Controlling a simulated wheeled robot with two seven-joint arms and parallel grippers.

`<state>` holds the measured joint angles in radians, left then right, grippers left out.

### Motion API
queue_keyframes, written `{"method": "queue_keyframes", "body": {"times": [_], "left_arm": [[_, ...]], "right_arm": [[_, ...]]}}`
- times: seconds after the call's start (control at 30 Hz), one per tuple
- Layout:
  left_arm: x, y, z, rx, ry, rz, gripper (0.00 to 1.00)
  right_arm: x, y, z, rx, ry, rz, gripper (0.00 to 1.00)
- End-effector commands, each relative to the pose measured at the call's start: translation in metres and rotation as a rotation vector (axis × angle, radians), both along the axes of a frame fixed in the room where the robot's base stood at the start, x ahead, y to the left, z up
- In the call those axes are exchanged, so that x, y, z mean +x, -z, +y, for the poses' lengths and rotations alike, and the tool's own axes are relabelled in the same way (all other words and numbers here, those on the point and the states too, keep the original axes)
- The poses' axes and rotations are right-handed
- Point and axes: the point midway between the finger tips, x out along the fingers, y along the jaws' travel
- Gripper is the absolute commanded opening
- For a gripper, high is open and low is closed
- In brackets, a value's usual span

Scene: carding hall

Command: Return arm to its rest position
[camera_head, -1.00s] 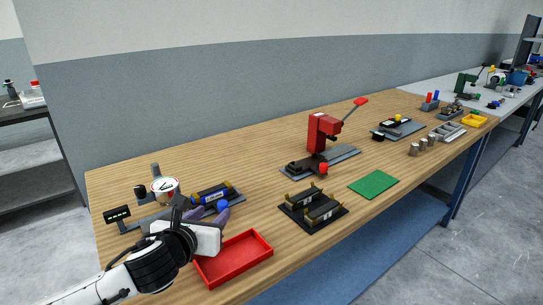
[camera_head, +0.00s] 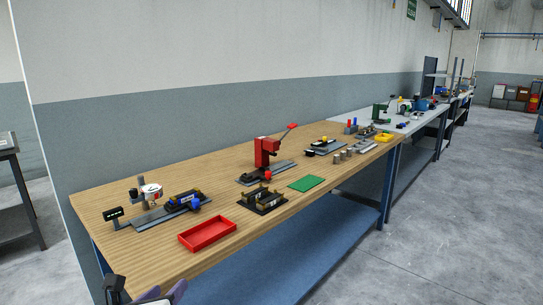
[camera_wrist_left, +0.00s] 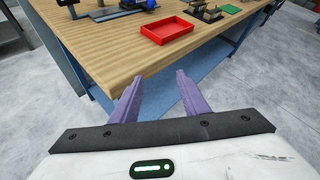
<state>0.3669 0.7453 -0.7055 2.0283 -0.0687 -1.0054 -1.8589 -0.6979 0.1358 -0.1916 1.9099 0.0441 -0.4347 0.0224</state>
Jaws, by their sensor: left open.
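My left gripper shows at the bottom left edge of the head view (camera_head: 166,294), partly cut off by the frame. In the left wrist view its two purple fingers (camera_wrist_left: 157,97) are spread apart with nothing between them. It is off the front edge of the wooden workbench (camera_head: 130,238), below and in front of the top. My right gripper does not show in any view.
A red tray (camera_head: 208,234) lies near the bench's front edge. A dial gauge fixture (camera_head: 151,191), a red press (camera_head: 266,153), a black fixture (camera_head: 263,201) and a green mat (camera_head: 306,183) stand on the bench. The floor at right (camera_head: 450,230) is clear.

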Motion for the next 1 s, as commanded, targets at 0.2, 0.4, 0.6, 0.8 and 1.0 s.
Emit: {"method": "queue_keyframes", "body": {"times": [0.2,0.4,0.6,0.8,1.0], "left_arm": [[-0.029,0.056,-0.03,-0.404,-0.112,0.109,0.41],[-0.077,0.12,-0.058,-0.921,-0.345,0.263,0.41],[-0.16,0.199,-0.074,-1.624,-0.848,0.432,0.41],[-0.239,0.251,-0.066,-2.111,-1.358,0.44,0.41],[-0.274,0.268,-0.058,-2.294,-1.579,0.391,0.41]], "right_arm": [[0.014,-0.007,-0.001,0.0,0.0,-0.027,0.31],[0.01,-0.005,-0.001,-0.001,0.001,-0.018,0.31],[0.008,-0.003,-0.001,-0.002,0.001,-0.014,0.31],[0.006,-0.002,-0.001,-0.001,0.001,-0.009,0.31],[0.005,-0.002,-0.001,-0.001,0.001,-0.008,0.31]]}}
